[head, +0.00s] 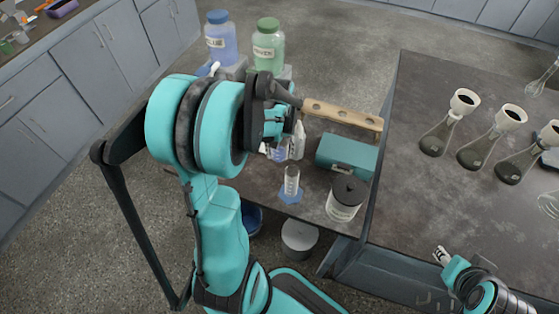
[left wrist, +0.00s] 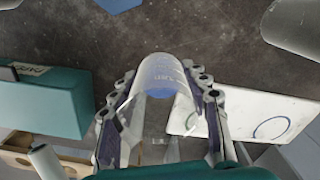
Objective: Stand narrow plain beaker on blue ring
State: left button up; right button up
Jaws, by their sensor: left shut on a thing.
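My left gripper (left wrist: 160,125) is shut on a clear beaker (left wrist: 160,72), which sits between its fingers and shows faint white print and a blue patch inside. In the head view, the left gripper (head: 279,148) is partly hidden behind my arm, above the side table. A white card with a thin blue ring (left wrist: 271,127) lies right of the gripper in the left wrist view, apart from the beaker's visible part. The card is hidden in the head view. My right gripper (head: 443,256) is at lower right, too small to judge.
A clear cylinder (head: 291,180) stands on a blue base (head: 290,196) near the table's front edge. Several flasks (head: 476,153) stand on the right bench.

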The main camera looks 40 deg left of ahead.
aim_at(279, 159)
pick_arm(q)
notch_tip(279, 159, down, 5)
jog(key=shift+r+b, duration=0.15)
jog(key=shift+b, duration=0.8)
jog(key=shift+r, duration=0.1)
jog(key=shift+f, duration=0.2)
jog(key=o, duration=0.9)
jog(key=shift+r, duration=0.1)
jog(key=shift+o, duration=0.2)
